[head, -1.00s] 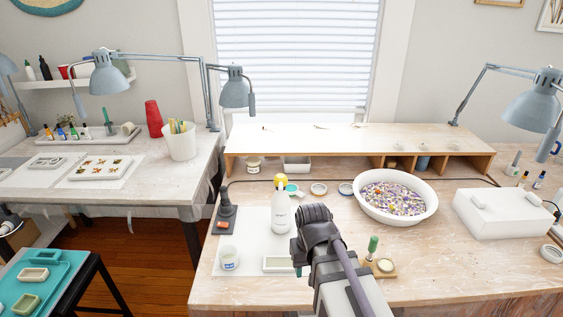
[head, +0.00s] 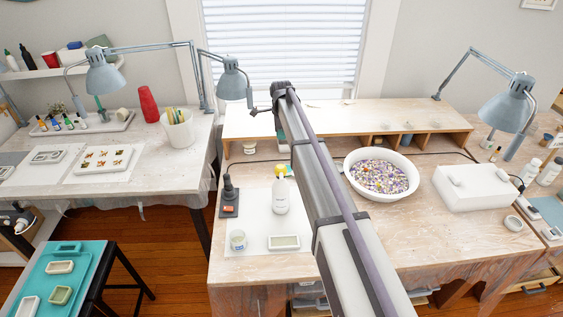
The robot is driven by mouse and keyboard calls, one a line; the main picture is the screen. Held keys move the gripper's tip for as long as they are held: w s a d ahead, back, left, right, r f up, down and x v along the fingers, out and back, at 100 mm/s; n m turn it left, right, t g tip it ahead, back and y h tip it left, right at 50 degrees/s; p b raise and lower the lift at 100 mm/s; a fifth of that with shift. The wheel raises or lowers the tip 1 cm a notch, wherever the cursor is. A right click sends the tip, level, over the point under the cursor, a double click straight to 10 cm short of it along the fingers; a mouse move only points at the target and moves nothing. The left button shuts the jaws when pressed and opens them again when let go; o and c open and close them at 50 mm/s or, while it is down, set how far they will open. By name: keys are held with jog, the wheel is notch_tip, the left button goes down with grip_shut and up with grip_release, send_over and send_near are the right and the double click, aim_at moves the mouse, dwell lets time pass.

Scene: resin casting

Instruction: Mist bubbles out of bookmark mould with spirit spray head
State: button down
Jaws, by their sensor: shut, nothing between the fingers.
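The white spray bottle (head: 281,196) with a yellow head (head: 282,169) stands upright on the white sheet on the bench, left of my arm. A shallow pale rectangular mould (head: 284,242), likely the bookmark mould, lies flat on the sheet in front of the bottle. Its filling looks pale greenish; any bubbles are too small to tell. My arm reaches up across the middle of the picture, right of both. My gripper cannot be made out; it seems hidden behind the arm's far end.
A white cup (head: 238,240) stands left of the mould, and a dark device (head: 229,196) behind it. A bowl of coloured pieces (head: 381,177) and a white box (head: 474,187) stand right of my arm. A blue lamp (head: 231,80) hangs close to the arm's far end.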

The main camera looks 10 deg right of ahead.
aim_at(282, 167)
notch_tip(282, 167, down, 14)
jog(key=b, duration=1.4)
jog(key=shift+r, duration=0.1)
jog(key=shift+s+f+b, duration=0.5)
jog(key=shift+f+b, duration=0.4)
jog(key=shift+b, duration=0.35)
jog(key=shift+w+f, duration=0.15)
jog(key=shift+w, duration=0.05)
notch_tip(282, 167, up, 14)
jog(key=p, duration=1.4)
jog(key=shift+p, duration=0.4)
